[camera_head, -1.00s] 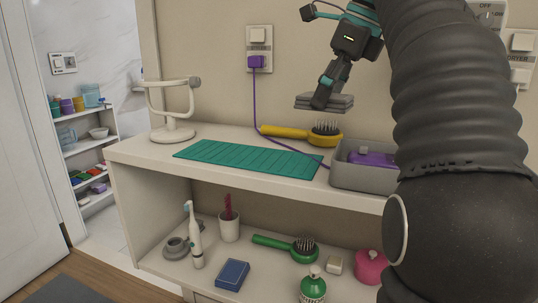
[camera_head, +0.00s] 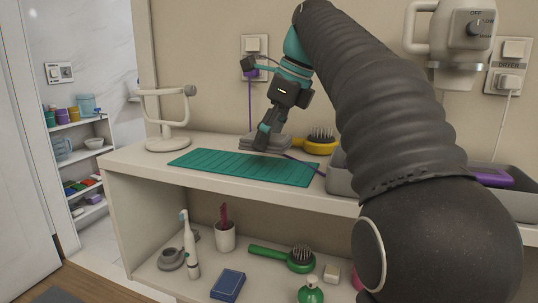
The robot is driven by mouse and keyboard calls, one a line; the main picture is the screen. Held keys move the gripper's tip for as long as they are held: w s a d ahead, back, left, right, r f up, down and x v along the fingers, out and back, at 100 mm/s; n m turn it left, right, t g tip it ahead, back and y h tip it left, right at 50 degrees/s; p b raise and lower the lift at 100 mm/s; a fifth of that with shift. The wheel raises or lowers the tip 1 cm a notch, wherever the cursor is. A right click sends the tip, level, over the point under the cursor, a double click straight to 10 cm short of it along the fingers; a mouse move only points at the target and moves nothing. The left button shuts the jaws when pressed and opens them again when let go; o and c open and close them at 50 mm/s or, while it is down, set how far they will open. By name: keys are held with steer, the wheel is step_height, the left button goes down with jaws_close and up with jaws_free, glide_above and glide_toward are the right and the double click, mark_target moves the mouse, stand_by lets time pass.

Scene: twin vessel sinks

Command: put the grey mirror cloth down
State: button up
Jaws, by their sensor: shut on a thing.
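The grey mirror cloth (camera_head: 250,142) is a folded flat stack, held low over the back of the shelf top behind the teal mat (camera_head: 235,167). My gripper (camera_head: 262,143) points down and is shut on the cloth; its fingers cover part of it. I cannot tell whether the cloth touches the shelf top or the mat's back edge.
A yellow hairbrush (camera_head: 318,142) lies just right of the cloth. A purple cord runs from the wall plug beside it. A grey bin (camera_head: 342,182) stands right, partly behind my arm. A white stand (camera_head: 167,143) is at left. The mat is bare.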

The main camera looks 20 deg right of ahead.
mark_target(269, 166)
steer(key=shift+f+b, duration=0.6)
steer(key=shift+f, duration=1.25)
steer(key=shift+f, duration=0.1)
steer(key=o, duration=1.2)
steer(key=shift+o, duration=0.2)
steer(key=p+v, duration=0.2)
steer(key=v, duration=1)
